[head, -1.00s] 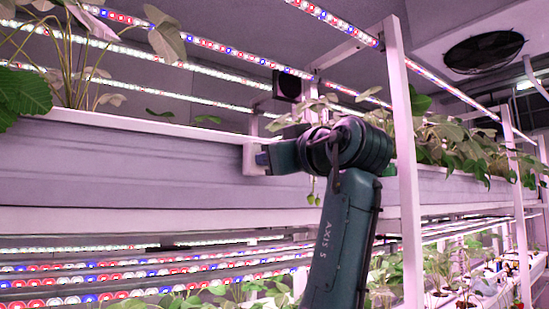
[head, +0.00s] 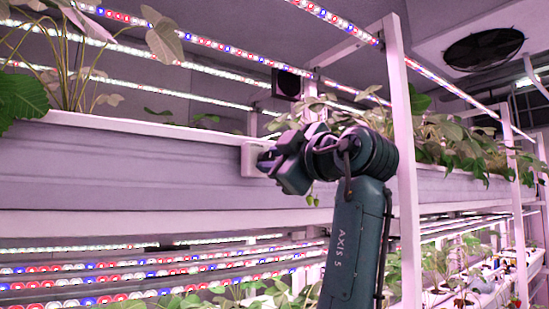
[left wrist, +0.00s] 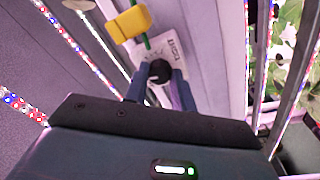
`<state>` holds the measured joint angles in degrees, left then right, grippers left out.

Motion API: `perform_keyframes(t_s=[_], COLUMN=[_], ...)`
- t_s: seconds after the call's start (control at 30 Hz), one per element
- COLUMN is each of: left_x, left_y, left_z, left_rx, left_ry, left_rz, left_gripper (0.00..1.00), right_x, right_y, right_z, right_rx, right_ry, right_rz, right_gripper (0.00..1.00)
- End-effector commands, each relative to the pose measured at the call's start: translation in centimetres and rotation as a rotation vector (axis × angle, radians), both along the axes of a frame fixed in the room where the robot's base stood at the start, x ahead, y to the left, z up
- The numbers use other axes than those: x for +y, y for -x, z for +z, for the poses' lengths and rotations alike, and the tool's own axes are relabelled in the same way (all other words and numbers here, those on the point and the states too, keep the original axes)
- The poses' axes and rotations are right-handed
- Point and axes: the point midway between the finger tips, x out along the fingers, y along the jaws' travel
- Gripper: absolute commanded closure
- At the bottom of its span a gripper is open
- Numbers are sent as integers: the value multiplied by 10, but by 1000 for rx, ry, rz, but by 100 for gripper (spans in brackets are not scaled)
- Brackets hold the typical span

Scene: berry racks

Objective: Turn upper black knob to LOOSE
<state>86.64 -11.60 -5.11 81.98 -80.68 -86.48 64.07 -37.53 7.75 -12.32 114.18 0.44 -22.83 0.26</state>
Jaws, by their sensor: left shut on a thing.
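The black knob (left wrist: 160,71) sits on a white plate (left wrist: 176,46) with small dark print that I cannot read. In the left wrist view my left gripper (left wrist: 158,82) has its two blue fingers on either side of the knob and is shut on it. In the head view the white plate (head: 248,159) is fixed to the front of the upper grow trough. My left gripper (head: 264,160) reaches it from the right and hides the knob there. A yellow block (left wrist: 130,23) on a green stem stands beside the plate. My right gripper is not in view.
The long upper trough (head: 120,165) runs across the head view with leafy plants above it. A white rack post (head: 403,160) stands close to the right of my arm. LED strips run above and below the trough.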

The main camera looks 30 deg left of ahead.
Motion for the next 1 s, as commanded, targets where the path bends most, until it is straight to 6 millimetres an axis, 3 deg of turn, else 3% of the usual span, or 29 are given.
perform_keyframes(t_s=[0.47,0.5,0.73,1.0], left_x=[0,0,0,-1], left_y=[0,0,0,0], left_z=[0,0,0,0], left_rx=[-15,-15,-13,-13], left_ry=[4,4,5,5], left_rz=[-1,-1,-1,-1], left_gripper=[97,73,54,53], right_x=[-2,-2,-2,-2], right_y=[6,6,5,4], right_z=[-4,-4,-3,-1], right_rx=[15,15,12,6], right_ry=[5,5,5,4], right_rz=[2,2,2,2], right_gripper=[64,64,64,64])
